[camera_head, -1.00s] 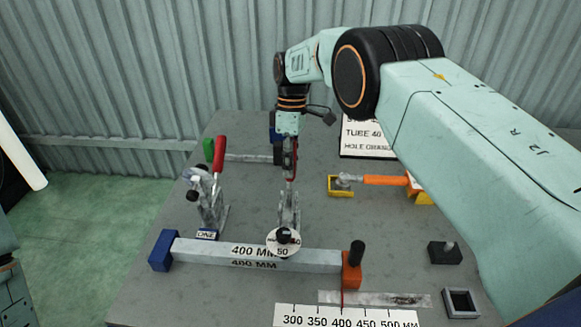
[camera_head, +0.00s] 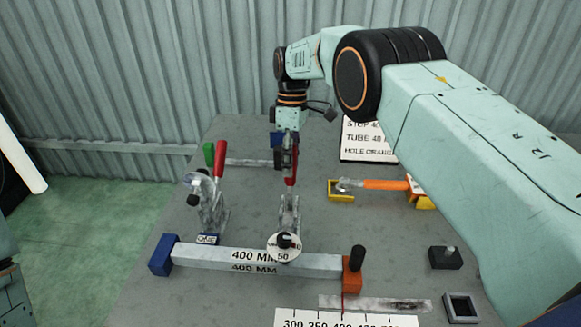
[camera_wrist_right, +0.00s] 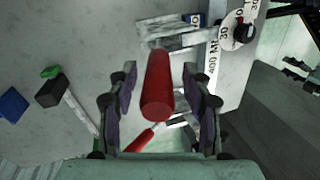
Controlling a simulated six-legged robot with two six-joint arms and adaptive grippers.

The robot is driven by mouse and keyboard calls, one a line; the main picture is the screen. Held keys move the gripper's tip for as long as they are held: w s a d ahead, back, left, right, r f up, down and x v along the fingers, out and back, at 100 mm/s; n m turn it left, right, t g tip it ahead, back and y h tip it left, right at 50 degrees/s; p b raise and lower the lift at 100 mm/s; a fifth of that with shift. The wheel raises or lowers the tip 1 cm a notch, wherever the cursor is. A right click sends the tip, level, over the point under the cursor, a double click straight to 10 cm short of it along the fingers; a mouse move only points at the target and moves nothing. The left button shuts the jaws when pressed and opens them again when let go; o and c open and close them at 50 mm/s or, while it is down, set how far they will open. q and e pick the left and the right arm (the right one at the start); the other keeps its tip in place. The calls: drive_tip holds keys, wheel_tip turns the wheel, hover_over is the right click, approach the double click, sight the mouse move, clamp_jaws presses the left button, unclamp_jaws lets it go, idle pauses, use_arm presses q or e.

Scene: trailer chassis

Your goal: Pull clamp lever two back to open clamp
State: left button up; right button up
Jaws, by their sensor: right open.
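Clamp two (camera_head: 288,215) stands on the grey table behind the tube, and its red lever (camera_head: 291,171) points up. My right gripper (camera_head: 285,155) is over the top of this lever, partly hiding it. In the right wrist view, the lever's red grip (camera_wrist_right: 157,88) lies between the two open fingers of the right gripper (camera_wrist_right: 160,80), with a gap on each side. Clamp one (camera_head: 209,208), to the left, has its own upright red lever (camera_head: 219,160). Its red lever also shows in the wrist view (camera_wrist_right: 140,142). My left gripper is out of view.
A tube marked 400 MM (camera_head: 215,254) lies in front of the clamps between a blue block (camera_head: 163,252) and an orange stop (camera_head: 352,273). An orange-handled tool (camera_head: 385,184) lies to the right. A green-ended bar (camera_head: 250,162) lies behind clamp one.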

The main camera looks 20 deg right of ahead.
drive_tip(key=shift+v, duration=2.75)
